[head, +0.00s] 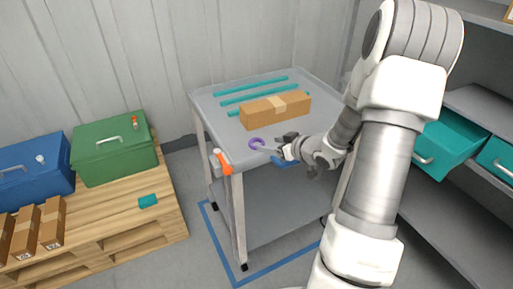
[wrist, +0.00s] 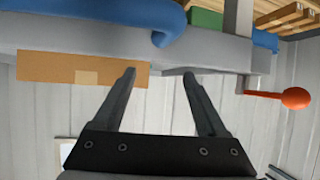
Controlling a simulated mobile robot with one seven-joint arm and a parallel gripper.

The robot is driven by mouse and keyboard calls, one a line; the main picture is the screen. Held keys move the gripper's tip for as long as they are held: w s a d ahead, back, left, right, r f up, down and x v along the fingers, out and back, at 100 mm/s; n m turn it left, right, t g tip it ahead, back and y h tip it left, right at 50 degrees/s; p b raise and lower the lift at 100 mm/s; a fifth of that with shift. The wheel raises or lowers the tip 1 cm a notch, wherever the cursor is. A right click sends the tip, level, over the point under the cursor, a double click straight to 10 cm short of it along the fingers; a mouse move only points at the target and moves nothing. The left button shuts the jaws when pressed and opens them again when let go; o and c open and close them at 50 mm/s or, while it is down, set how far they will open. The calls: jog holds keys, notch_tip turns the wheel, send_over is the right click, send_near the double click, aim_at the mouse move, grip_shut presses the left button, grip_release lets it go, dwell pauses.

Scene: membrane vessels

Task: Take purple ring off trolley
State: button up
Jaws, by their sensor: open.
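The purple ring (head: 257,143) lies near the front of the grey trolley's top (head: 232,133), left of my gripper. A pale narrow piece shows between the ring and the gripper; I cannot tell what it belongs to. My gripper (head: 284,147) is just right of the ring, low over the trolley top. In the wrist view my gripper (wrist: 159,73) has its two fingers apart with nothing between them. I cannot make out the purple ring for certain in the wrist view; a blue curved thing (wrist: 168,25) shows beyond the fingertips.
A cardboard box (head: 275,110) and teal strips (head: 251,86) lie behind the ring. A blue piece (head: 285,161) lies under my gripper. An orange-knobbed handle (head: 222,162) is at the trolley's front-left corner. A pallet (head: 95,223) with green (head: 115,150) and blue boxes (head: 35,172) stands left.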

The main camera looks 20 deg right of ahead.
aim_at(253, 142)
jog(key=b+x, duration=0.2)
jog(key=x, duration=0.3)
jog(key=shift+a+f, duration=0.15)
jog(key=shift+f, duration=0.05)
jog(key=shift+w+f, duration=0.15)
jog(key=shift+w, duration=0.35)
jog(key=c, duration=1)
